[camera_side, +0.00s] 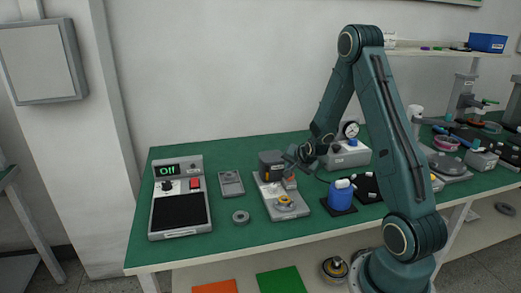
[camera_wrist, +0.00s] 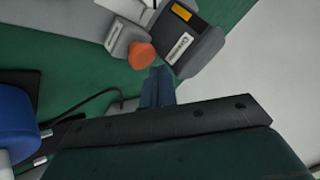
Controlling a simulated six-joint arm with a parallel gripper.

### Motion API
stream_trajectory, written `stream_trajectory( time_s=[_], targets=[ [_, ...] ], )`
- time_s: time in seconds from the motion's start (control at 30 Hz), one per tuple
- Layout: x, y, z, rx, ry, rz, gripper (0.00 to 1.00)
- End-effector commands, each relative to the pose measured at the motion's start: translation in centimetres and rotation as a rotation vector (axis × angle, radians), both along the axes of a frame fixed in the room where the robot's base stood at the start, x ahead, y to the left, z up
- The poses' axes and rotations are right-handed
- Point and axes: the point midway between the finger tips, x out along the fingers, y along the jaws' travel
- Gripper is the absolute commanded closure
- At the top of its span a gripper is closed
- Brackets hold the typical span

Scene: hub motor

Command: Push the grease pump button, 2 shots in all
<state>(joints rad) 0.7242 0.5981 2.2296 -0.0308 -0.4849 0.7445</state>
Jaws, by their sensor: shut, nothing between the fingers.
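The grease pump (camera_side: 271,164) is a dark box with a yellow mark, standing on a light grey base left of my gripper. In the wrist view the dark box (camera_wrist: 190,42) shows a white label. An orange-red button (camera_wrist: 141,55) sits beside it on a grey block. My gripper (camera_side: 292,158) is shut and empty, close to the pump's right side; its narrow closed fingers (camera_wrist: 158,80) point toward the button. In the wrist view a small gap shows between fingertips and button; contact cannot be told.
A yellow-ringed part (camera_side: 285,202) sits at the base's front. A blue pot (camera_side: 341,194) stands on a black mat to the right, a grey gauge box (camera_side: 346,153) behind it. A console reading "Off" (camera_side: 180,195) stands left.

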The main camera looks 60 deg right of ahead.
Motion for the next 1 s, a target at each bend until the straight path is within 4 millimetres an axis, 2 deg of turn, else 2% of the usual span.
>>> stream_trajectory(
  time_s=[0.17,0.73,1.0],
  targets=[
    [0.0,0.0,0.6,-0.002,-0.002,0.0,1.0],
    [0.0,0.0,4.5,-0.002,-0.002,0.0,1.0],
    [0.0,0.0,5.0,0.0,0.0,0.0,1.0]
  ],
)
